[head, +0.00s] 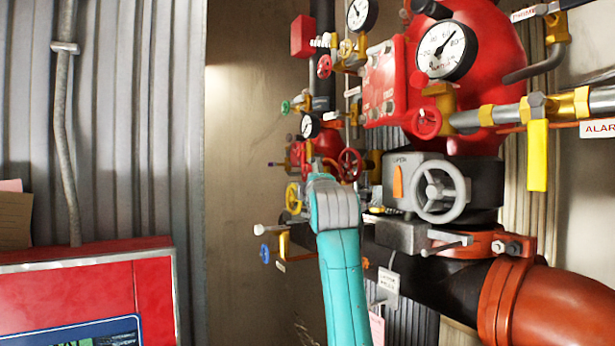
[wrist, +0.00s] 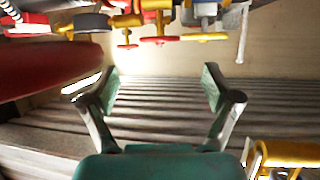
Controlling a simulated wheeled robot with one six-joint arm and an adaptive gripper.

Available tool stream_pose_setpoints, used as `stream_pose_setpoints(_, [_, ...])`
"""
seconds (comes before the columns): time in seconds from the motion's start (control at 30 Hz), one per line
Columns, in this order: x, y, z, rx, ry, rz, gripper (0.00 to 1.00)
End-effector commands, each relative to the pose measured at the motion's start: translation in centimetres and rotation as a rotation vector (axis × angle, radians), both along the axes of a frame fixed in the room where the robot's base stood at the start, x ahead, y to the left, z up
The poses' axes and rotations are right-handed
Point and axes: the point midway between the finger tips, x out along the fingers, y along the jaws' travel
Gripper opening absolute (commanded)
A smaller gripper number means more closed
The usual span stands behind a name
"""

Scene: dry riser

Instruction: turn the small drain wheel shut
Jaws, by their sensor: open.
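Several small handwheels show in the head view: a dark red wheel (head: 350,164), a yellow wheel (head: 292,197), a blue wheel (head: 265,254), a green wheel (head: 285,107) and a bright red wheel (head: 324,67). I cannot tell which is the drain wheel. My arm reaches up among them and hides part of the pipework; my gripper is hidden behind it in the head view. In the wrist view my gripper (wrist: 161,88) is open, with nothing between its fingers. Beyond the fingertips, near the top edge, hang a red wheel (wrist: 160,39) and yellow parts (wrist: 205,37), apart from the fingers.
A large grey handwheel (head: 440,191) sits right of my arm, above an orange pipe (head: 555,305). A yellow lever (head: 537,155) hangs at the right. A red cabinet (head: 75,295) stands at the lower left. Bare wall (head: 240,150) lies left of the valves.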

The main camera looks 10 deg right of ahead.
Motion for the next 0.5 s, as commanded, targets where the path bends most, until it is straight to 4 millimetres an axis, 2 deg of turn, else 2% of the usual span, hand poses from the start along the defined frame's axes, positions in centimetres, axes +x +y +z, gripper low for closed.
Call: stream_pose_setpoints(0.5, [7.3,-0.7,1.1,0.003,0.001,-0.001,0.88])
